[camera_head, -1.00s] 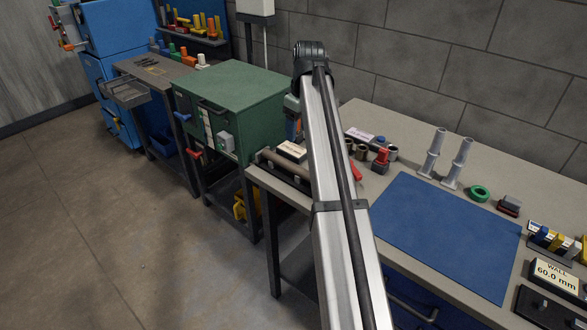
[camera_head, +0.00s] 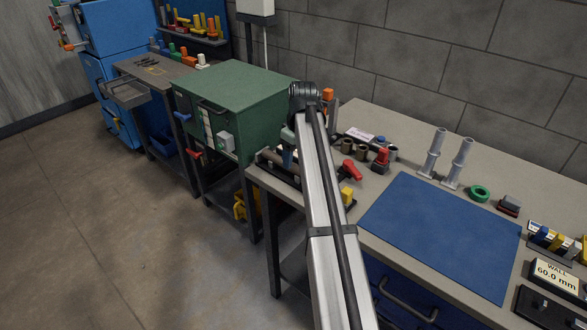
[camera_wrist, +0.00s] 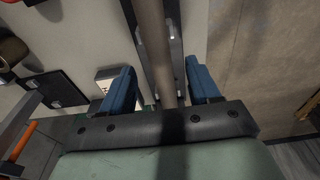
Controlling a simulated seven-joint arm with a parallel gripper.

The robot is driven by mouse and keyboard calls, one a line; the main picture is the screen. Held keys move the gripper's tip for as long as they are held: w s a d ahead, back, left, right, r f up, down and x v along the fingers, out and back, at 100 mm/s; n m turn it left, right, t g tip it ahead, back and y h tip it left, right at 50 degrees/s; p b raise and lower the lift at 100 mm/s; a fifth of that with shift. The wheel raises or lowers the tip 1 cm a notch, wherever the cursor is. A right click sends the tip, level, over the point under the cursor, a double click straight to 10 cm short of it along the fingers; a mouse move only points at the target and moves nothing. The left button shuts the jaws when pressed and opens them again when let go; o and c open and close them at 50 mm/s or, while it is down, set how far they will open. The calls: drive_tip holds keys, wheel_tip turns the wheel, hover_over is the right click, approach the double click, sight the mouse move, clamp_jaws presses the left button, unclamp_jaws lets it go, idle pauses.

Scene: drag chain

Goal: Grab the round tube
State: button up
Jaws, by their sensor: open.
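The round tube (camera_wrist: 154,38) is a grey-brown rod lying in a dark holder. In the wrist view it runs from the top edge down between the two blue fingers of my gripper (camera_wrist: 163,88). The fingers stand apart on either side of it, with gaps visible on both sides. In the head view the tube (camera_head: 268,157) lies at the bench's left end, partly hidden by my gripper (camera_head: 288,157), which points down over it. My gripper is open; how far its tips are above the holder is hard to tell.
A green cabinet (camera_head: 235,95) stands just left of the bench. A red-handled clamp (camera_head: 351,170), brown rings (camera_head: 347,146) and a red-and-grey block (camera_head: 380,160) are to the right. Two grey upright pieces (camera_head: 432,155) stand at the back. The blue mat (camera_head: 440,235) is bare.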

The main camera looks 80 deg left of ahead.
sight(294, 165)
wheel_tip(294, 165, down, 4)
drive_tip(key=shift+s+a+r, duration=0.1)
drive_tip(key=shift+s+r, duration=0.05)
drive_tip(key=shift+r, duration=0.05)
clamp_jaws()
idle(0.5)
